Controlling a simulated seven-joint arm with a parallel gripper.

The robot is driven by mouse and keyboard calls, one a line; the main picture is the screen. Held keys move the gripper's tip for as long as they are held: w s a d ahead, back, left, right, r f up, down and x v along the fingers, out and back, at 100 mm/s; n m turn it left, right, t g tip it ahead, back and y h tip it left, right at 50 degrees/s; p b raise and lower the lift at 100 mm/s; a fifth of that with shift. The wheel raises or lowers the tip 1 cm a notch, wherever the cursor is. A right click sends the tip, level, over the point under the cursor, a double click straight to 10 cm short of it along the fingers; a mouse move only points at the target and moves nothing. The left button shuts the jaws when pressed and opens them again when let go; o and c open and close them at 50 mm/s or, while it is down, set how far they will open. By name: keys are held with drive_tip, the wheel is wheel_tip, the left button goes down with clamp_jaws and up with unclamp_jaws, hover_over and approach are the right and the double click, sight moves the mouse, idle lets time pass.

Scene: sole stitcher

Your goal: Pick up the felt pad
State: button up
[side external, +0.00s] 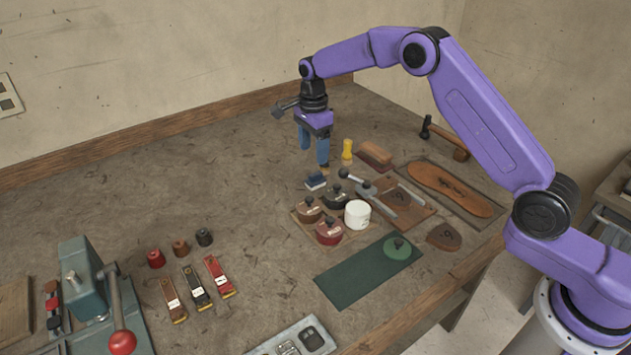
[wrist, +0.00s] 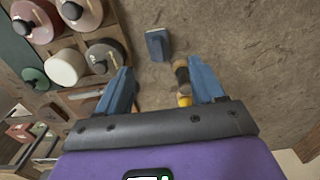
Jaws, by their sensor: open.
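The pictures do not make clear which thing is the felt pad. A small dark blue block (side external: 315,181) lies on the bench below my gripper (side external: 313,150); it also shows near the top of the wrist view (wrist: 158,44). A round green disc with a dark knob (side external: 398,248) lies on the dark green mat (side external: 345,284); it also shows at the left of the wrist view (wrist: 31,82). My gripper is open and empty, raised above the bench, with its blue fingers (wrist: 165,85) pointing down. It touches neither object.
A yellow-handled tool (side external: 347,149) and a brown brush (side external: 374,154) stand near the gripper.

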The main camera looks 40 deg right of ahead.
sight(315, 174)
wheel_tip(315, 174, down, 4)
drive_tip(key=shift+r, duration=0.1)
drive_tip(key=shift+s+d+f, duration=0.1)
drive_tip(key=shift+f, duration=1.25)
drive_tip(key=shift+s+d+f, duration=0.1)
drive_tip(key=shift+f, duration=1.2)
drive_tip(key=shift+c, duration=0.3)
drive_tip(key=c, duration=1.1)
